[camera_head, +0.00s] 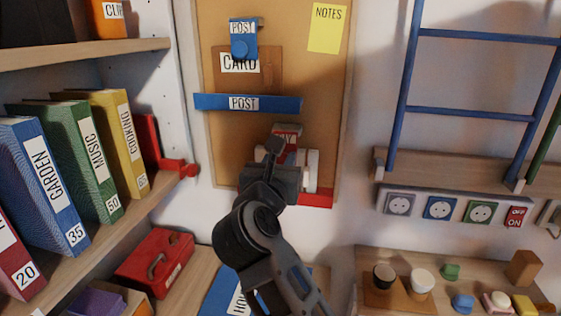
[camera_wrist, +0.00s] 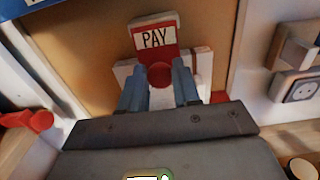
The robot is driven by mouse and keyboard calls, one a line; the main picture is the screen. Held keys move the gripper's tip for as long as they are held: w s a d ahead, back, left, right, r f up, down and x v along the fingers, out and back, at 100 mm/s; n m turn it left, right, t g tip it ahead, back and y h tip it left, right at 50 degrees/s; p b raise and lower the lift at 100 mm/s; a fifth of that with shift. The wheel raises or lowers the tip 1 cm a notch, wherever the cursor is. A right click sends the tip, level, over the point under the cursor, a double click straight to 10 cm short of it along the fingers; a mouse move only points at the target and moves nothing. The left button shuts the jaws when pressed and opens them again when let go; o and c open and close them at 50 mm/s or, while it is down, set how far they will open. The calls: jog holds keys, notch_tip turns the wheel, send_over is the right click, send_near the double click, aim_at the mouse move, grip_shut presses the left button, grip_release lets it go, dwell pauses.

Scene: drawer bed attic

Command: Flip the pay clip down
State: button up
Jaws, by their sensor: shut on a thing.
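The pay clip (camera_head: 288,131) is a red plate with a white PAY label, low on the cork board (camera_head: 325,90). In the wrist view the clip (camera_wrist: 168,22) stands with its label above a round red knob (camera_wrist: 160,75). My gripper (camera_wrist: 158,90) has its two blue-grey fingers on either side of the knob and is shut on it. In the head view my gripper (camera_head: 283,160) covers most of the clip's lower part. A pale backing (camera_head: 312,165) shows behind it.
A blue POST ledge (camera_head: 205,101) crosses the board above the clip. A blue post clip (camera_head: 243,30) hangs higher, over a brown card (camera_head: 266,72). A red ledge (camera_head: 316,198) lies below right. A binder shelf (camera_head: 150,196) is at left, sockets (camera_head: 400,204) at right.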

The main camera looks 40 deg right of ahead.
jog(key=shift+c, duration=0.5)
jog(key=h+b, duration=0.1)
jog(key=b, duration=0.1)
jog(key=f+t+b, duration=0.1)
jog(key=b, duration=0.2)
jog(key=shift+w+d+h, duration=0.2)
jog(key=shift+d+h, duration=0.15)
jog(key=shift+h, duration=0.05)
jog(key=shift+r, duration=0.1)
jog(key=o, duration=1)
jog(key=shift+o, duration=0.2)
